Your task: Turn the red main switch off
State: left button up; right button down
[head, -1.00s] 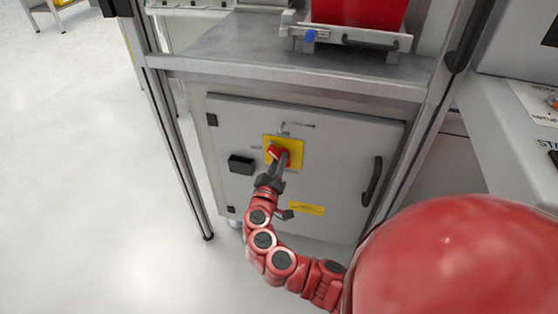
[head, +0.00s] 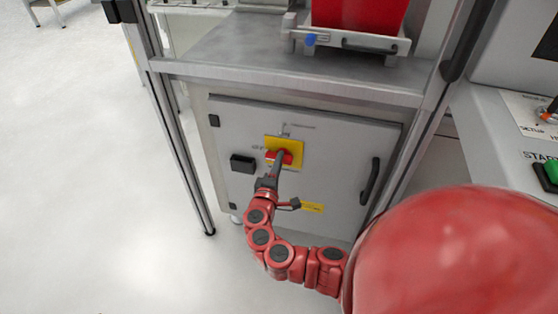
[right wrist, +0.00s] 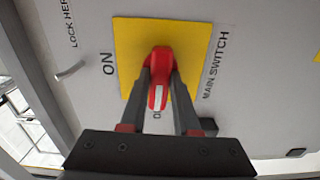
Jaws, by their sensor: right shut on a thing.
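The red main switch (head: 287,157) is a rotary handle on a yellow plate (head: 297,142) on the grey cabinet door. My right gripper (head: 279,160) is shut on the handle, with one finger on each side of it in the right wrist view (right wrist: 161,78). There the red handle (right wrist: 158,66) has a white line pointing down at a label partly hidden by the fingers; ON is printed left of the plate. In the head view the handle lies about level, towards the label on the plate's left. My left gripper is not in view.
The cabinet door (head: 335,150) has a black handle (head: 370,182) at right and a black latch (head: 243,164) at left. A metal shelf edge (head: 300,83) and frame posts surround it. A panel with a green START button (head: 552,171) stands at right. Floor at left is clear.

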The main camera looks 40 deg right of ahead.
jog(key=shift+n, duration=0.4)
jog(key=c, duration=0.6)
grip_release()
jog(key=shift+c, duration=0.2)
jog(key=p+v, duration=0.1)
jog(key=v, duration=1.6)
jog(key=shift+s, duration=0.2)
jog(key=shift+a, duration=0.15)
